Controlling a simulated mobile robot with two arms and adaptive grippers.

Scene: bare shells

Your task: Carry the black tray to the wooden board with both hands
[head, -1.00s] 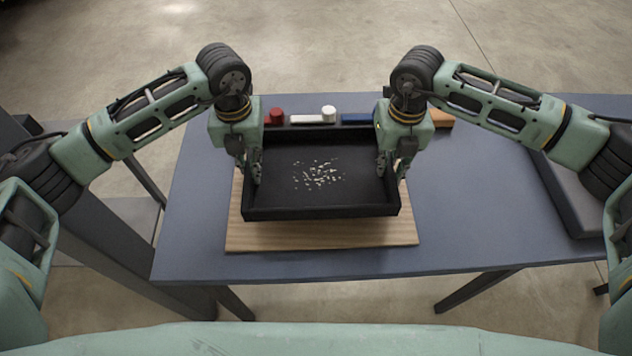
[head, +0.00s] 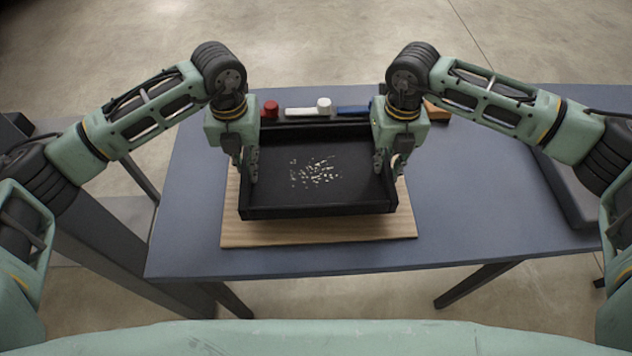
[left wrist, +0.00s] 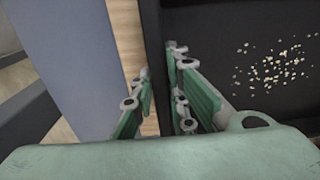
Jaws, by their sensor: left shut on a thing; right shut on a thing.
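The black tray (head: 315,212) is over the wooden board (head: 300,235), whose near and side edges show around it. Whether the tray touches the board or hangs just above it, I cannot tell. Small pale bits (head: 316,173) lie scattered in the tray's middle; they also show in the left wrist view (left wrist: 272,68). My left gripper (head: 248,168) is shut on the tray's left wall, one finger on each side of it in the left wrist view (left wrist: 160,95). My right gripper (head: 386,168) is shut on the tray's right wall.
The blue table (head: 480,200) has free room to the right. Behind the tray are a red object (head: 270,109), a white one (head: 324,105), a blue one (head: 353,110) and an orange-brown block (head: 436,111). A dark flat object (head: 570,188) is at the right edge.

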